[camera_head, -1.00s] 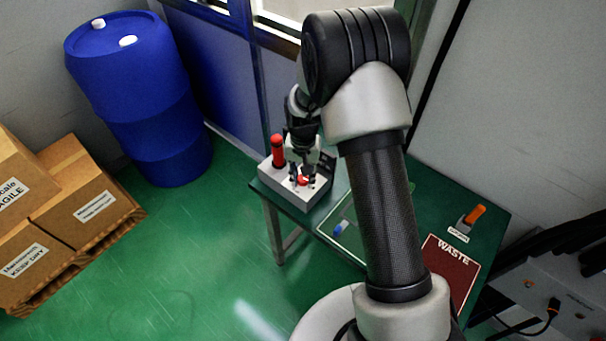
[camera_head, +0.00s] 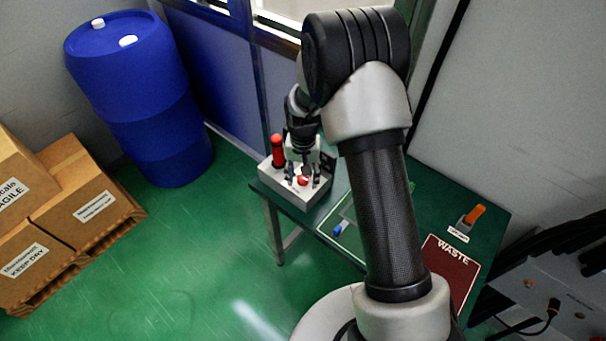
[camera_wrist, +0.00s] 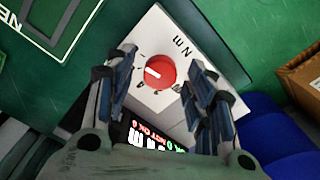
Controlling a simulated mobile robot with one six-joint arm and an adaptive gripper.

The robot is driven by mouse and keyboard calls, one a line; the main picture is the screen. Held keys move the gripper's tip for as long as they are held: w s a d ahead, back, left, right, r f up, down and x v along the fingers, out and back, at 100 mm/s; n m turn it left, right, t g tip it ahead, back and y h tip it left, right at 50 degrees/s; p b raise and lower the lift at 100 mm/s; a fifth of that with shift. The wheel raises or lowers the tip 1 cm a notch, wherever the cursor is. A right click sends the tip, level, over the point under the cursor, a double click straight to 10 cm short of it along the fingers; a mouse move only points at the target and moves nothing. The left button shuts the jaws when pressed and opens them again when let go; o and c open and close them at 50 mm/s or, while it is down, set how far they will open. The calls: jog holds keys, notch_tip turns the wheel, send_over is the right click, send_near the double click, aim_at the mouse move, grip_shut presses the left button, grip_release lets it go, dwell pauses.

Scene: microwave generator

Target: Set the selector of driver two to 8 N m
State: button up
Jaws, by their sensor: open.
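A red round selector knob (camera_wrist: 160,71) with a white pointer line sits on a light panel marked "N m" in the wrist view. Small dial numbers around it are partly hidden and hard to read. My gripper (camera_wrist: 158,92) is open, its two blue-padded fingers on either side of the knob with gaps between. The knob also shows in the head view (camera_head: 303,181), on a grey station box (camera_head: 292,193) with an upright red-handled tool (camera_head: 278,150). A dark display (camera_wrist: 150,138) with lit text lies below the knob in the wrist view.
The green table (camera_head: 468,190) holds a marked tray area with a blue item (camera_head: 341,228), an orange-handled item (camera_head: 474,214) and a red WASTE mat (camera_head: 449,271). A blue barrel (camera_head: 140,95) and cardboard boxes (camera_head: 85,200) stand left on the floor.

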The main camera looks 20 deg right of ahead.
notch_tip(320, 180, up, 12)
dwell(0.5)
dwell(0.3)
notch_tip(320, 180, up, 7)
send_over(303, 178)
jog(key=s, duration=0.3)
jog(key=s+r+n+t, duration=0.2)
jog(key=s+r, duration=0.6)
jog(key=s, duration=0.1)
jog(key=s+r+n+t, duration=0.2)
jog(key=s+r, duration=0.1)
jog(key=s, duration=1.2)
jog(key=shift+s+n+t, duration=0.3)
jog(key=shift+s, duration=0.1)
